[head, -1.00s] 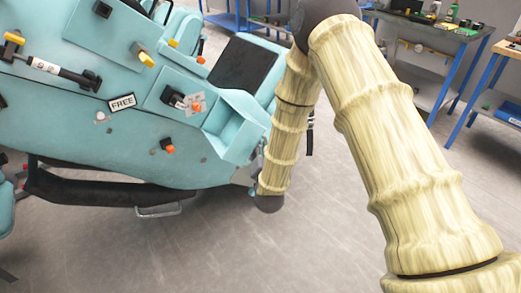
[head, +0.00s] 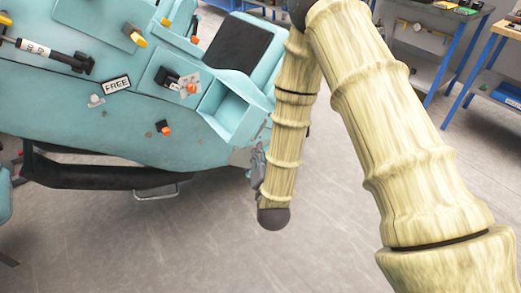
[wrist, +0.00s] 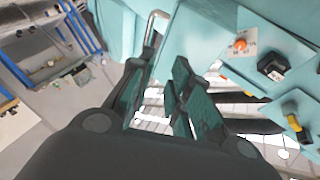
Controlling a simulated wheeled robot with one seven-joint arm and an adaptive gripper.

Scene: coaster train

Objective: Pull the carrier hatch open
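The turquoise carrier (head: 120,125) fills the left of the head view, with a label reading FREE and several latches. Its side also shows in the wrist view (wrist: 195,40). A bent metal handle (wrist: 153,30) shows at the top of the wrist view, by a turquoise panel; I cannot tell whether that panel is the hatch. My gripper (wrist: 158,82) is open, with dark green finger pads apart and nothing seen held. The handle lies just beyond the left finger; contact cannot be told. In the head view my forearm mostly hides the gripper beside the carrier's right end.
An open turquoise bin (head: 232,108) and a black pad (head: 238,45) are on the carrier's right end. A dark bar (head: 95,175) runs under the carrier. Workbenches with blue legs (head: 445,65) stand at the back right. The grey floor (head: 190,245) in front is clear.

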